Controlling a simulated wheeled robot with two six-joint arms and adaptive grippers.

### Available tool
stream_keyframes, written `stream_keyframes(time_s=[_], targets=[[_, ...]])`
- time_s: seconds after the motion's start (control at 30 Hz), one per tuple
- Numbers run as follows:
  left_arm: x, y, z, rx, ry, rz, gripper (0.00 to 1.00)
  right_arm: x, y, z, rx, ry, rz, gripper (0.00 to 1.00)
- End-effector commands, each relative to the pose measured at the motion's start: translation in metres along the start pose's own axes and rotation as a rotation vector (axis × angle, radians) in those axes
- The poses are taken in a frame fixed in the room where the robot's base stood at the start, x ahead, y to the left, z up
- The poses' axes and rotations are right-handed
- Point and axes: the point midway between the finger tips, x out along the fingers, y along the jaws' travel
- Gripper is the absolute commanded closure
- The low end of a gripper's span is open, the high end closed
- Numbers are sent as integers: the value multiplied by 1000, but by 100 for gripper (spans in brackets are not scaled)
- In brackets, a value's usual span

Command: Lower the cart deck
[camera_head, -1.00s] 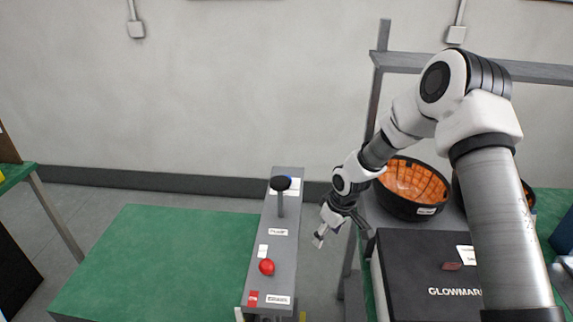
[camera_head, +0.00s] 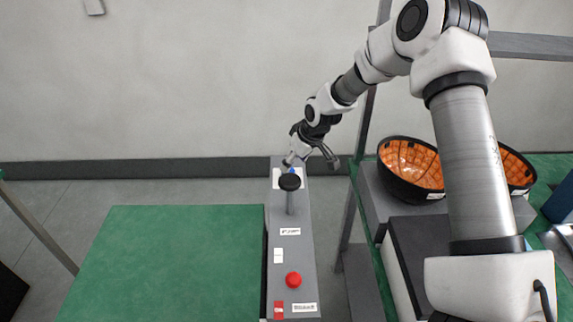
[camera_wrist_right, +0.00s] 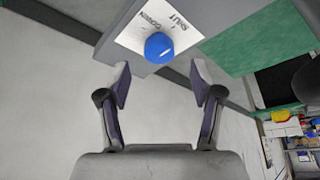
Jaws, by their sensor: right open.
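A flat green top (camera_head: 165,260), which may be the cart deck, lies at the left in the head view. Along its right side runs a grey control panel (camera_head: 305,250) with a black-knobbed lever (camera_head: 290,183) and a red button (camera_head: 293,280). A blue knob (camera_wrist_right: 159,46) with a white pointer mark sits on a white labelled plate (camera_wrist_right: 183,22) at the panel's far end. My right gripper (camera_wrist_right: 161,85) is open and empty, with its fingers apart and the knob ahead between them. In the head view my right gripper (camera_head: 308,158) is above the panel's far end. My left gripper is not in view.
A rack post (camera_head: 359,175) stands close to the right of the panel. The wall is behind; floor shows left of the green top.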

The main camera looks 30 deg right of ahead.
Motion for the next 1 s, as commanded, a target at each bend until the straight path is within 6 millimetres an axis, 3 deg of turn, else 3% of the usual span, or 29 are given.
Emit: stream_keyframes(time_s=[0.1,0.2,0.47,0.5,0.67,1.0], targets=[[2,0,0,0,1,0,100,25,0,1,-1,-3,2,35],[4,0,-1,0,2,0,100,37,0,1,-1,-1,2,35],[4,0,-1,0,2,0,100,41,0,0,-1,0,1,35],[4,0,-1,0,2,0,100,41,0,0,-1,0,1,38],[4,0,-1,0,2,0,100,41,0,0,-1,0,1,95],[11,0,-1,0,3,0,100,44,0,1,-15,1,-5,95]])
